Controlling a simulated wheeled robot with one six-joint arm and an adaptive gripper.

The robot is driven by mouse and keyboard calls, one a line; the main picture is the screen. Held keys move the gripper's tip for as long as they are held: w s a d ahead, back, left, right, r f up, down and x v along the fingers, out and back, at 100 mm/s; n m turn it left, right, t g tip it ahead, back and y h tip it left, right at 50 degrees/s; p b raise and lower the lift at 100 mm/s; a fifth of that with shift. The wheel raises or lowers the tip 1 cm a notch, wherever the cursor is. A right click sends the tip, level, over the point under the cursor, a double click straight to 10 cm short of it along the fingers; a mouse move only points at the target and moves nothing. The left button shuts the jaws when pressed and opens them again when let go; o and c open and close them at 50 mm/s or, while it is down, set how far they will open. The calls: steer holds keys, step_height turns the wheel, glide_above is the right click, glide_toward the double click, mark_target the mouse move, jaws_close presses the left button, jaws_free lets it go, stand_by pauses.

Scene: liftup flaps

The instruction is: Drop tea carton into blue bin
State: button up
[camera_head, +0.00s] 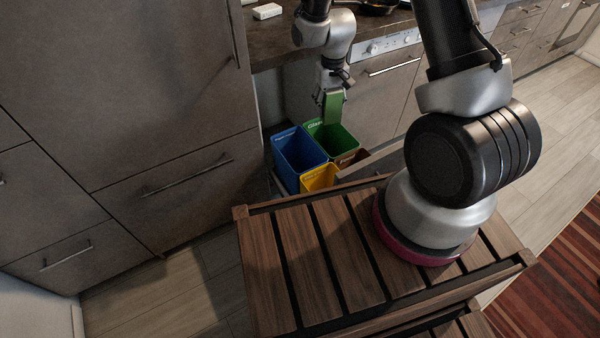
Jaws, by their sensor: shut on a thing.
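The tea carton (333,107) is a green upright box held in my gripper (332,90). My gripper is shut on its upper part, and the carton hangs above the green bin (342,138). The blue bin (289,146) stands open-topped just left of the green bin, in a pulled-out drawer. The carton is to the right of the blue bin's opening in the picture. My fingertips are small and partly hidden by the wrist. The inside floors of the bins are hard to make out.
A yellow bin (318,179) stands in front of the blue and green bins, with a brown bin (352,158) beside it. Grey cabinets (120,90) rise on the left. The dark counter (272,38) is behind, with a white object (267,11) on it.

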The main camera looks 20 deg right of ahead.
steer(key=w+a+f, duration=0.1)
steer(key=w+f, duration=0.2)
steer(key=f, duration=0.6)
steer(key=w+a+f, duration=0.2)
steer(key=w+f, duration=0.1)
steer(key=f, duration=0.6)
steer(key=w+a+f, duration=0.2)
steer(key=w+f, duration=0.1)
steer(key=f, duration=0.6)
steer(key=shift+w+a+f, duration=0.2)
steer(key=shift+w+f, duration=0.05)
steer(key=shift+w, duration=0.1)
steer(key=o, duration=0.8)
